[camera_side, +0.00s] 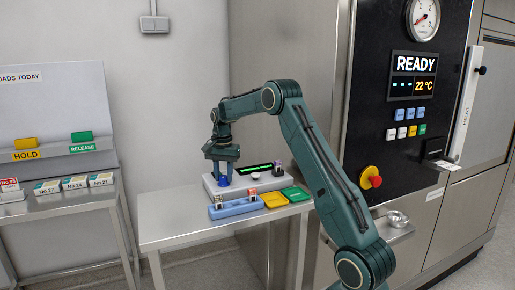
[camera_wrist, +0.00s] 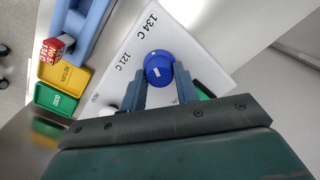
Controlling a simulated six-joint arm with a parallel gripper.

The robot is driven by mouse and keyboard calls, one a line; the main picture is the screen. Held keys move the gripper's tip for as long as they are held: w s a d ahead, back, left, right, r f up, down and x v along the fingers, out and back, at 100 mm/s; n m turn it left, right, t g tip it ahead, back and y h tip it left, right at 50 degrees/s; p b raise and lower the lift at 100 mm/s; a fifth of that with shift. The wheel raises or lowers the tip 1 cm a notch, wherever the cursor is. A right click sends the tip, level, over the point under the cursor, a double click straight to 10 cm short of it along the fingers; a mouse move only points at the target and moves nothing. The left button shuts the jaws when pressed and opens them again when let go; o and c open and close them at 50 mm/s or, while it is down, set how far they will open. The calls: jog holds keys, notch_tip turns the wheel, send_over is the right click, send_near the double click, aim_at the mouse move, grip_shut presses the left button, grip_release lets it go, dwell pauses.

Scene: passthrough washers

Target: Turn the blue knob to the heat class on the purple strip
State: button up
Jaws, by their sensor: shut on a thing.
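The blue knob (camera_wrist: 158,66) sits on a white panel (camera_wrist: 200,40) with the printed marks 134 C and 121 C beside it. A short white mark shows on the knob's top. My gripper (camera_wrist: 161,82) is shut on the knob, one finger at each side. In the side view, my gripper (camera_side: 222,172) points down over the knob (camera_side: 223,181) on the white unit (camera_side: 208,187). A small dark item with a purplish face (camera_side: 277,168) stands at the unit's right end; its text is too small to read.
A blue rack (camera_side: 236,208) with small red-marked tags stands in front of the unit. Yellow (camera_side: 275,201) and green (camera_side: 295,194) trays lie beside it. The steel table's left part (camera_side: 165,215) is clear.

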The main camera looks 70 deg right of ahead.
aim_at(223, 176)
jog(key=n, duration=0.6)
jog(key=shift+w, duration=0.1)
jog(key=n, duration=0.5)
jog(key=shift+n, duration=0.4)
dwell(0.3)
jog(key=o, duration=1)
jog(key=shift+c, duration=0.2)
jog(key=shift+r, duration=0.1)
notch_tip(223, 176, up, 14)
